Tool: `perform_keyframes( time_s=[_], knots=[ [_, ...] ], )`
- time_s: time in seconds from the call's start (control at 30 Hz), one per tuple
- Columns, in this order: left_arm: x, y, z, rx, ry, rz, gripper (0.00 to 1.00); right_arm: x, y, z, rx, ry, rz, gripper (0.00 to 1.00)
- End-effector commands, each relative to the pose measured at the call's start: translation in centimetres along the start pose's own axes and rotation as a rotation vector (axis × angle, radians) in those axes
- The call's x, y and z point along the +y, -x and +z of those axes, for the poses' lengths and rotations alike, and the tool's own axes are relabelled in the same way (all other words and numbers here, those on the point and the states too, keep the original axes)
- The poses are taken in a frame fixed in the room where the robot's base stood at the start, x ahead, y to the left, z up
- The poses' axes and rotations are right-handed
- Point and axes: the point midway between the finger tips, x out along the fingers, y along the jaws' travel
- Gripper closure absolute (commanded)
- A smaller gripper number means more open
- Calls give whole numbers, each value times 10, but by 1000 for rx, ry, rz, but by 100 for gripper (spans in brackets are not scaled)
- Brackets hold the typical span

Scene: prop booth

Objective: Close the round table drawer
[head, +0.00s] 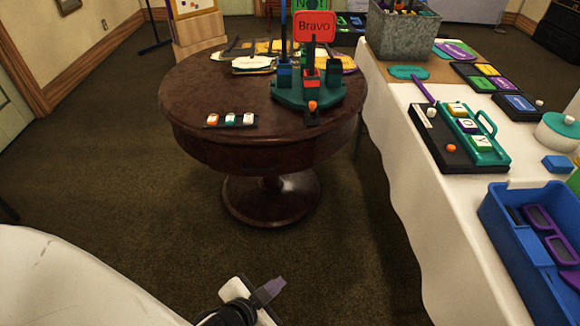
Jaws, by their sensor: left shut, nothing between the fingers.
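The round table (190,98) is dark reddish-brown wood on a single pedestal and stands at upper centre in the head view. Its thick apron (262,156) faces me. I cannot make out a drawer front, gap or handle on it, so I cannot tell how far the drawer is out. My left gripper (270,290) is at the bottom centre, shut and empty. It is well short of the table and lower in the picture, touching nothing visible. My right gripper is not in view.
On the round table are a green stand with a red "Bravo" sign (314,27) and a small strip of blocks (231,120). A white-clothed table (400,110) on the right holds props and a blue crate (520,255). Carpet before the round table is clear.

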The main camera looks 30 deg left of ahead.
Motion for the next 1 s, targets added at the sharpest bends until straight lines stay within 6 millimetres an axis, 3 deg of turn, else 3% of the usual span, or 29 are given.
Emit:
perform_keyframes(
  time_s=[0.03, 0.13, 0.23, 0.4, 0.6, 0.73, 1.0],
  knots=[
    [-17, -30, 2, 14, -95, -82, 100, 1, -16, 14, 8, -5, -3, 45],
    [-61, -61, -13, 20, -309, -270, 100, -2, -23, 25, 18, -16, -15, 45],
    [-103, -80, -35, 13, -500, -458, 100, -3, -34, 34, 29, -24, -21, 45],
    [-153, -87, -75, -20, -744, -726, 100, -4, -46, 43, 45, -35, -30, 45],
    [-178, -81, -103, -51, -878, -888, 100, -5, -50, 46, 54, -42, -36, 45],
    [-187, -82, -112, -56, -899, -913, 100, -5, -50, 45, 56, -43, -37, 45],
    [-222, -113, -128, -55, -898, -913, 100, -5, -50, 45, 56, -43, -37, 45]
  ],
)
